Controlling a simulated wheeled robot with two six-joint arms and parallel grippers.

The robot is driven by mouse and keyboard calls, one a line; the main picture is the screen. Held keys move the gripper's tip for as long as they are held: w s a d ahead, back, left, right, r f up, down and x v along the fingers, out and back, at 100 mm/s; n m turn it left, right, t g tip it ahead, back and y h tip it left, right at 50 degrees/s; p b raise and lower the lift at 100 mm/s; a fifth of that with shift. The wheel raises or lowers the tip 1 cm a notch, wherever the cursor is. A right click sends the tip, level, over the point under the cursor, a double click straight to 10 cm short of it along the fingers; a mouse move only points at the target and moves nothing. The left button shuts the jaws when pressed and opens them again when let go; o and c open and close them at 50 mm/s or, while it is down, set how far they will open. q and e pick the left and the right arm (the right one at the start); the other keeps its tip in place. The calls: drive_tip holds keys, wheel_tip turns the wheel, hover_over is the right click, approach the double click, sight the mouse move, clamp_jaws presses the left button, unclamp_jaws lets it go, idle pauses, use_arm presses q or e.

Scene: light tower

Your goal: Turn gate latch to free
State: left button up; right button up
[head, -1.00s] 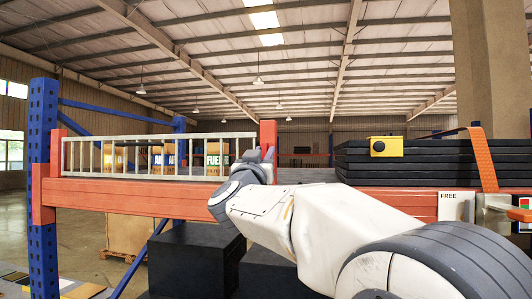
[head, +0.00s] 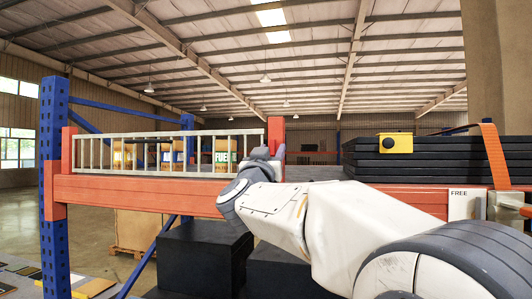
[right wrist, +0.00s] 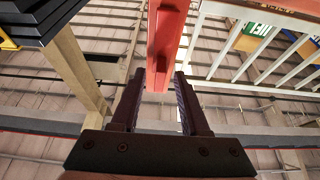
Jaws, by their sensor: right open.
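The pale gate (head: 170,154), a barred railing, stands upright along the orange-red shelf beam (head: 140,194). A red post (head: 276,134) rises at its right end. My right gripper (head: 268,153) is near the foot of this post, partly hidden by my own arm. In the right wrist view the gripper (right wrist: 158,82) is open and empty, with the red post (right wrist: 168,45) extending upward beyond the fingers. The gate bars (right wrist: 240,45) show right of it. I cannot make out the latch itself. A white label reading FREE (head: 460,203) is on the beam at right. My left gripper is not in view.
Black stacked slabs (head: 420,172) with an orange strap (head: 494,155) and a yellow-black block (head: 396,143) lie right of the post. Boxes (head: 222,152) stand behind the gate. Black crates (head: 200,255) are below the beam. A blue upright (head: 53,190) stands at left.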

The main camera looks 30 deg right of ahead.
drive_tip(key=b+v, duration=0.4)
drive_tip(key=v, duration=0.6)
